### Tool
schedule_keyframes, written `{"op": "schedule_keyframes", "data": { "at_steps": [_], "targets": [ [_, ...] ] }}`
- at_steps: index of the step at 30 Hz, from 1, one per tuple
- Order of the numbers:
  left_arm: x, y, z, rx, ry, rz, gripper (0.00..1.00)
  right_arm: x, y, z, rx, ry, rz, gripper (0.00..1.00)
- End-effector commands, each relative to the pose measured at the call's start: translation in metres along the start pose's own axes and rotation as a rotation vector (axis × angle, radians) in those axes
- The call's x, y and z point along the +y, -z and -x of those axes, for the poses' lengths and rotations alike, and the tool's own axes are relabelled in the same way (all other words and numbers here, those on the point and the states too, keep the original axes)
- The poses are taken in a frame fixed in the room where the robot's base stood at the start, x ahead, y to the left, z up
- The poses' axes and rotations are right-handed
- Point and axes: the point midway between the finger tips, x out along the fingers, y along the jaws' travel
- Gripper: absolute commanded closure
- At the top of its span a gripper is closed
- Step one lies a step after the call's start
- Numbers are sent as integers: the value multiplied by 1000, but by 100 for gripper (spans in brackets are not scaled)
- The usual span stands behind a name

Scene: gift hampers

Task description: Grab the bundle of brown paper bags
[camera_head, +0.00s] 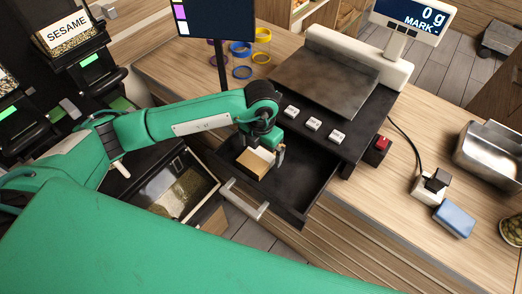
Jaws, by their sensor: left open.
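The bundle of brown paper bags (252,164) lies in the open black drawer (295,190) under the counter scale. It shows as a tan block with a pale strip beside it. My left gripper (262,150) points down over the bundle with its fingers apart. One finger is at the bundle's right side; the other is partly hidden near its far left edge. I cannot tell whether the fingers touch it. My right gripper is out of view.
The drawer's handle (244,200) faces the front. A scale (325,85) with white buttons stands just behind the drawer. A red button box (377,148), a blue block (454,219) and a metal scoop (490,153) are to the right.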

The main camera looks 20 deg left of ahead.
Motion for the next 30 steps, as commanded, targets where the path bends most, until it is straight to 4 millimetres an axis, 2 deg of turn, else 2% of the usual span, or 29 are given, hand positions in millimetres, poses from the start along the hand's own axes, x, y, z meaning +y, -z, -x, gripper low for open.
{"op": "schedule_keyframes", "data": {
  "at_steps": [3,8,16,25,30],
  "targets": [
    [0,0,-4,-2,1,0,0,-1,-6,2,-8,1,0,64],
    [0,0,-5,-2,0,0,0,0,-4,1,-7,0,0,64],
    [0,0,-4,-2,0,0,50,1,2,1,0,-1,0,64],
    [0,-1,-2,-3,0,0,51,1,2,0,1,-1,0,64],
    [0,-2,9,-5,1,0,51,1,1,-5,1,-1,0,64]
  ]
}}
